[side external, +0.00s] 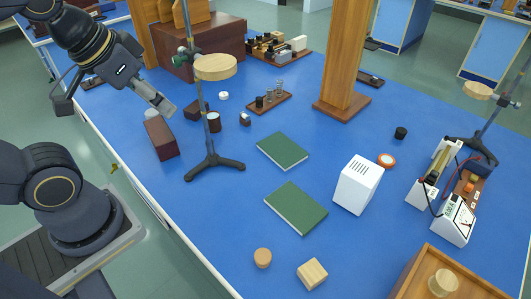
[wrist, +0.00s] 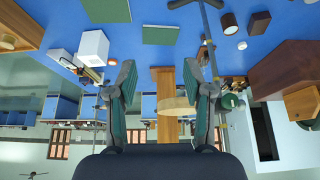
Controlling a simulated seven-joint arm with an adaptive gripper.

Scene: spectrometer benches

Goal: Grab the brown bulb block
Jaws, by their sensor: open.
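A ring stand (side external: 209,140) with a wooden disc stands between my gripper and the small block. A dark red box (side external: 160,137), a wooden rack (side external: 269,103) and a wooden post (side external: 343,60) are nearby. Green books (side external: 282,150) and a white box (side external: 357,185) lie nearer the front.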

